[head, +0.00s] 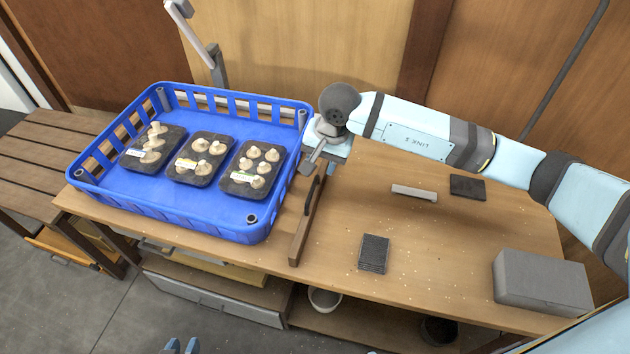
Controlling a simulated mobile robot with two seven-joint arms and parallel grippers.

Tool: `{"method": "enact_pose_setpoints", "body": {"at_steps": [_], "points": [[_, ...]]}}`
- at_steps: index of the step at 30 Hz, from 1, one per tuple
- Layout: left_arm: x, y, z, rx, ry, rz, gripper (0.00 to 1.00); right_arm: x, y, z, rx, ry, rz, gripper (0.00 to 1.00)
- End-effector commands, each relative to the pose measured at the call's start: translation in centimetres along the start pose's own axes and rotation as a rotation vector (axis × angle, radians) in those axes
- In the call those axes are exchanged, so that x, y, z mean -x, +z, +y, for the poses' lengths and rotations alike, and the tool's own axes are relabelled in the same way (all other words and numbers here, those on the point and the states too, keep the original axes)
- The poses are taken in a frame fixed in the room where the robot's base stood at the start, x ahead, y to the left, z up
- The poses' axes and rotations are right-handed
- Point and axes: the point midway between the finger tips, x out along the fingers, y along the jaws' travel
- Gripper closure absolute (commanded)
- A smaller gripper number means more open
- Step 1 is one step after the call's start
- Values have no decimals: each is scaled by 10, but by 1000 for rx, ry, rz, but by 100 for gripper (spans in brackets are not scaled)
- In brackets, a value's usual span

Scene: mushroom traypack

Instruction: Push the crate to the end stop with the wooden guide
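The blue crate (200,221) sits on the left part of the wooden table and holds three dark trays of mushrooms. The wooden guide (297,245), a bar with a dark handle (311,194), lies close along the crate's right side; I cannot tell if they touch. My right gripper (310,163) is at the guide's far end, near the handle, beside the crate's far right corner. Whether its fingers close on anything is unclear. My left gripper (182,346) shows only as two separated tips at the bottom edge, away from the crate. I cannot make out an end stop.
Right of the guide lie a light bar (414,193), a dark pad (467,187), a ribbed dark block (373,254) and a grey box (541,283). A slatted bench (40,165) stands left of the table. A lamp post (217,65) rises behind the crate.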

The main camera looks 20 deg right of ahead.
Motion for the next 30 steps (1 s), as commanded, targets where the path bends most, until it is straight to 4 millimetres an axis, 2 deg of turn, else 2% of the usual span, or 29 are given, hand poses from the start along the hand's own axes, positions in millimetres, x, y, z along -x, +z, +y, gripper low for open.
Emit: {"method": "enact_pose_setpoints", "body": {"at_steps": [1, 6, 12, 18, 25, 30], "points": [[1, -1, 0, 0, 0, 0, 66, -12, 1, 0, -2, 2, -5, 62], [1, -2, 2, 1, 1, 2, 66, -47, 1, 0, -3, 1, -4, 62], [1, -3, 3, 2, 3, 4, 66, -74, 0, 0, -2, -1, -3, 62], [1, -3, 4, 2, 3, 5, 66, -83, 0, 0, -2, -2, -1, 62], [1, -3, 4, 2, 3, 5, 66, -83, 0, 0, -1, -2, -1, 62], [1, -3, 3, 2, 3, 5, 66, -83, 0, 0, -1, -2, -1, 100]]}}
